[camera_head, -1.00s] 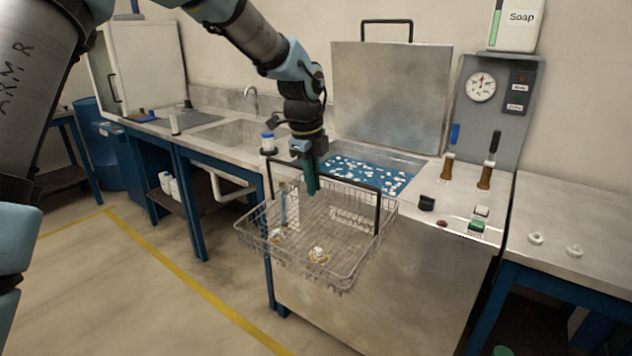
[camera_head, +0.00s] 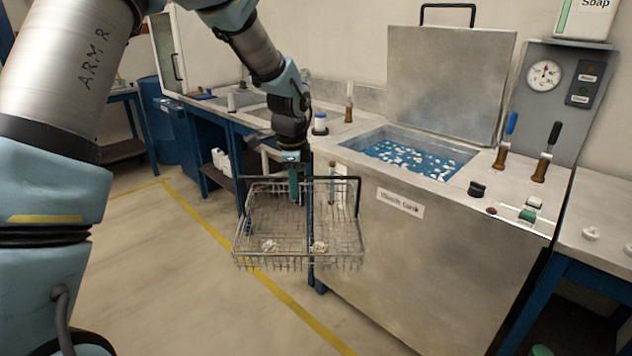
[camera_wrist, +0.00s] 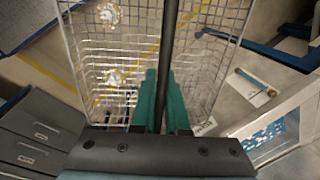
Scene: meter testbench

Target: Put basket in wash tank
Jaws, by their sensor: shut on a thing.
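The wire basket (camera_head: 300,225) hangs level from its black handle, held by my gripper (camera_head: 293,188). Two small pale parts with brownish bases lie on its floor. In the wrist view the green fingers of my gripper (camera_wrist: 166,105) are shut on the dark handle bar, with the basket mesh (camera_wrist: 205,50) below. The wash tank (camera_head: 400,207) is to the right of the basket, with its lid open upright and blue water with white foam inside. The basket is outside the tank, in front of and left of it, lower than the tank's rim in the picture.
A sink counter (camera_head: 235,105) on blue legs runs left. Open floor (camera_head: 170,270) with a yellow line lies below. A drawer cabinet (camera_wrist: 40,130) shows in the wrist view.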

